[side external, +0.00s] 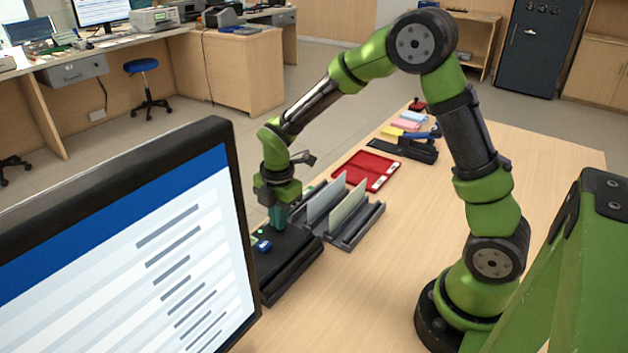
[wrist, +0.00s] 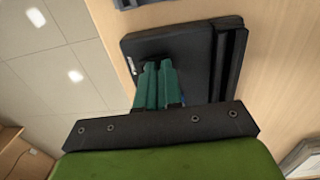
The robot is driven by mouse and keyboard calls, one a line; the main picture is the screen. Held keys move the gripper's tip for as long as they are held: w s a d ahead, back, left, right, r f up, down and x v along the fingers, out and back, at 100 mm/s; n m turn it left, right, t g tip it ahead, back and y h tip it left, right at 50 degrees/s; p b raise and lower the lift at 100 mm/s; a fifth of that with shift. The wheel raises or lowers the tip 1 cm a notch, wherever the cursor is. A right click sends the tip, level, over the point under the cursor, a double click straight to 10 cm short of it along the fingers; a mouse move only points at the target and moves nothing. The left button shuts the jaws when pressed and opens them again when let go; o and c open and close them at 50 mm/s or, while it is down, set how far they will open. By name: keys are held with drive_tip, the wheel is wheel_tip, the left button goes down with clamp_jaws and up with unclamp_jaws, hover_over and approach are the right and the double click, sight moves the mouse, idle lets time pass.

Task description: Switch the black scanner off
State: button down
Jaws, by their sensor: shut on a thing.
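The black scanner (side external: 290,278) lies flat on the wooden counter, just right of the monitor in the side external view. It also fills the upper middle of the wrist view (wrist: 193,50). A small green light (side external: 260,232) and a blue piece (side external: 263,246) show on its top. My gripper (side external: 277,226) points down at the far part of the scanner's top. In the wrist view its teal fingers (wrist: 158,66) are close together on a small part of the scanner, which they hide. The switch itself cannot be made out.
A grey sorter with upright cards (side external: 362,236) stands right beside the scanner. A red tray (side external: 383,171) and a black stapler-like tool (side external: 415,150) lie farther back. The large monitor (side external: 130,260) stands close on the left.

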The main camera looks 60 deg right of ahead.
wheel_tip(320, 180, up, 14)
drive_tip(key=shift+s, duration=0.35)
drive_tip(key=shift+s, duration=0.1)
drive_tip(key=shift+s+d+r+t, duration=0.1)
drive_tip(key=shift+t, duration=0.5)
drive_tip(key=f, duration=0.4)
drive_tip(key=w+f, duration=0.1)
drive_tip(key=f, duration=0.3)
drive_tip(key=w+f, duration=0.1)
drive_tip(key=f, duration=0.3)
drive_tip(key=shift+f, duration=0.2)
drive_tip(key=shift+w+f, duration=0.1)
drive_tip(key=shift+f, duration=0.65)
